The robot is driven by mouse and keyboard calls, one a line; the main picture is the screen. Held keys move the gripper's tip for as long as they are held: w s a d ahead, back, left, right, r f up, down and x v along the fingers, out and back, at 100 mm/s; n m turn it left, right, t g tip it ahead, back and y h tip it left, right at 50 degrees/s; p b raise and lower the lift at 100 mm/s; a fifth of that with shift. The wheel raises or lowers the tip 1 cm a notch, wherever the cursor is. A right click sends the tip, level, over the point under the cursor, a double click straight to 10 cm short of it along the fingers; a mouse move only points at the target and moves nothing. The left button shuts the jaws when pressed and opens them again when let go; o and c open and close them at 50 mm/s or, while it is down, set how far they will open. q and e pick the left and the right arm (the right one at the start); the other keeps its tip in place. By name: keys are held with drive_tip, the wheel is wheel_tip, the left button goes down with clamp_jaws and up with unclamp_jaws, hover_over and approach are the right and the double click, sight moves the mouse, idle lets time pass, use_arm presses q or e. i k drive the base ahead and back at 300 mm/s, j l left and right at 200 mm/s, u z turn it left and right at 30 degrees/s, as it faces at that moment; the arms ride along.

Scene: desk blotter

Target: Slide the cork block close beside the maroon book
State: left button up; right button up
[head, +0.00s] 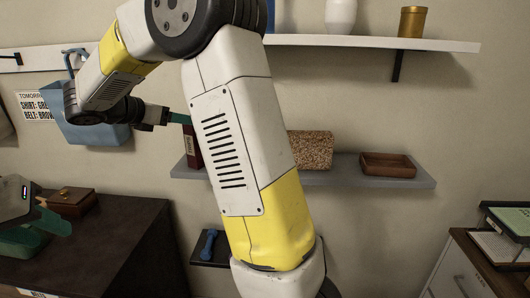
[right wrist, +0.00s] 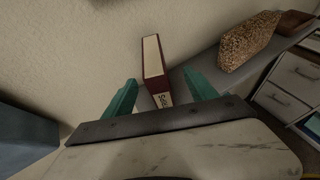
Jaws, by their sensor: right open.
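The cork block (head: 311,150) is a speckled brown block on the grey wall shelf, partly behind my right arm in the head view. It also shows in the right wrist view (right wrist: 246,42). The maroon book (head: 192,148) stands upright near the shelf's left end, and in the right wrist view (right wrist: 153,68) it lies in line with the gap between my fingers. A stretch of shelf separates book and block. My right gripper (right wrist: 160,92) is open and empty, close to the book. My left gripper (head: 40,232) is open and empty at the far left, over the dark cabinet.
A brown wooden tray (head: 388,166) sits on the grey shelf (head: 350,181) right of the block. An upper white shelf (head: 440,44) holds a white vase and a gold canister. A blue-grey bin (head: 95,130) hangs left of the book. A wooden box (head: 72,200) stands on the dark cabinet.

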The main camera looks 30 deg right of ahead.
sight(312, 150)
drive_tip(key=j+z, duration=0.1)
drive_tip(key=z, duration=0.3)
drive_tip(key=l+z, duration=0.1)
drive_tip(key=z, duration=0.25)
drive_tip(key=i+z, duration=0.1)
drive_tip(key=z, duration=0.25)
drive_tip(key=l+z, duration=0.1)
drive_tip(key=z, duration=0.2)
drive_tip(key=i, duration=0.05)
